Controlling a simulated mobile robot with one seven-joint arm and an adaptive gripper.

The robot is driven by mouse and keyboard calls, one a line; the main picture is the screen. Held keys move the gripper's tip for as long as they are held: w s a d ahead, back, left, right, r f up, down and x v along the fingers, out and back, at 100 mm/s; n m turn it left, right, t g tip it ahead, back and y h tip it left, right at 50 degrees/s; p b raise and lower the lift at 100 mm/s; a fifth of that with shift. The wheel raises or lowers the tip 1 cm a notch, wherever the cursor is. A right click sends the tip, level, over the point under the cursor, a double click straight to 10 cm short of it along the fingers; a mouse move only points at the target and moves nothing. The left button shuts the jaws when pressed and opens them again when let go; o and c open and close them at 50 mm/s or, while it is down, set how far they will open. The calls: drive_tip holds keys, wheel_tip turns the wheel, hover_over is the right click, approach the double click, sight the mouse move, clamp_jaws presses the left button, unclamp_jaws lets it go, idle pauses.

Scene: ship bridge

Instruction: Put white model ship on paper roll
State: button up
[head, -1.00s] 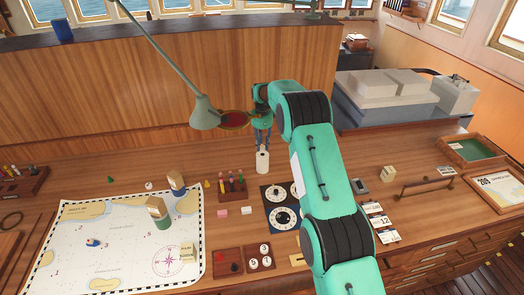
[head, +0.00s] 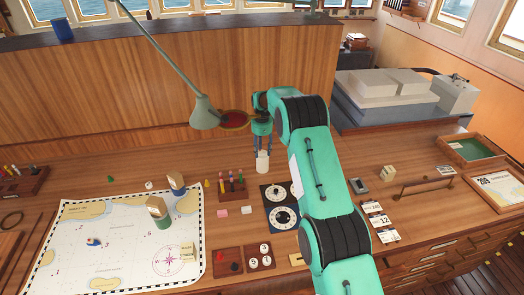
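A white upright cylinder (head: 262,165), which looks like the paper roll, stands on the wooden desk near the picture's middle. My gripper (head: 262,152) points down at its top end. The fingertips overlap the roll's top in this view; I cannot tell whether they touch it or whether something small is between them. I cannot make out a white model ship for certain. A tiny blue, red and pale ship-like piece (head: 93,242) lies on the chart at the left.
A chart (head: 120,250) covers the left desk. A rack of coloured pegs (head: 232,186) and dark dial plates (head: 284,217) are close to the roll. A lamp (head: 205,113) hangs left of my gripper. Bare desk lies left of the roll and behind it.

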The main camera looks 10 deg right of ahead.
sight(262, 151)
drive_tip(key=shift+r, duration=0.15)
wheel_tip(262, 151, up, 12)
drive_tip(key=b, duration=0.1)
idle(0.7)
drive_tip(key=shift+r, duration=0.1)
idle(0.5)
